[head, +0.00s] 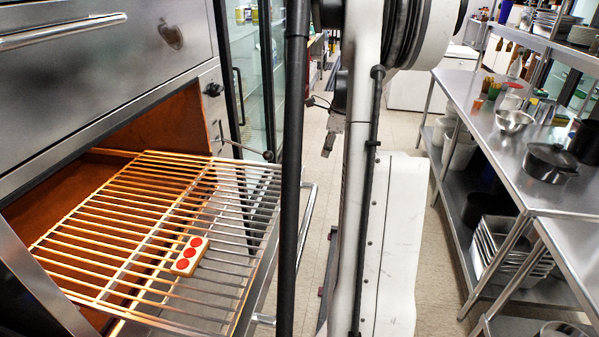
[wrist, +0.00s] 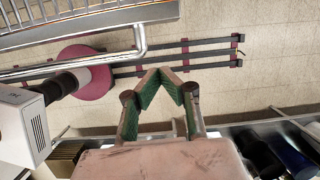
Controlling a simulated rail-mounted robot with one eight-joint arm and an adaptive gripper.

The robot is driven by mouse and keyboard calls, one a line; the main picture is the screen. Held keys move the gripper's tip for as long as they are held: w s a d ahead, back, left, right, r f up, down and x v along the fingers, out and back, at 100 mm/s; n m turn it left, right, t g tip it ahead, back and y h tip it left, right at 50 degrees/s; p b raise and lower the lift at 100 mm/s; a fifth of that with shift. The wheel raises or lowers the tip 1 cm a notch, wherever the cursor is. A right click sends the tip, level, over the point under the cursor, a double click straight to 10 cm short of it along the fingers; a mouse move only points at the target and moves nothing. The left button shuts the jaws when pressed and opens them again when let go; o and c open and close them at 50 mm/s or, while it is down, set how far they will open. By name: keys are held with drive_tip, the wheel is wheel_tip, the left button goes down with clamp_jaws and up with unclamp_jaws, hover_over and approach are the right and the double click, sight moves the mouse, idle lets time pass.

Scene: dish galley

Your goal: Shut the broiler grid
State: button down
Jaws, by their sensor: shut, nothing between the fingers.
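The broiler grid (head: 160,215) is a rack of metal bars, drawn well out of the broiler's orange-lit opening (head: 165,135) at the left of the head view. A small cream block with red dots (head: 190,256) lies on its bars. A corner of the grid (wrist: 85,18) shows at the top left of the wrist view, with a silver bar (wrist: 90,60) along its front. My gripper (wrist: 167,76) is shut and empty in the wrist view, over the floor, apart from the bar and the grid. My arm hides part of the head view's middle.
A steel counter (head: 500,135) with a dark pot (head: 550,162) and bowls runs along the right, with stacked pans (head: 505,245) below. A lever with a dark knob (head: 268,156) sticks out above the grid.

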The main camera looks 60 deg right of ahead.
drive_tip(key=w+a+f+p, duration=0.1)
drive_tip(key=w+f, duration=0.4)
drive_tip(key=f, duration=0.5)
drive_tip(key=shift+w+a, duration=0.25)
drive_tip(key=shift+a, duration=0.1)
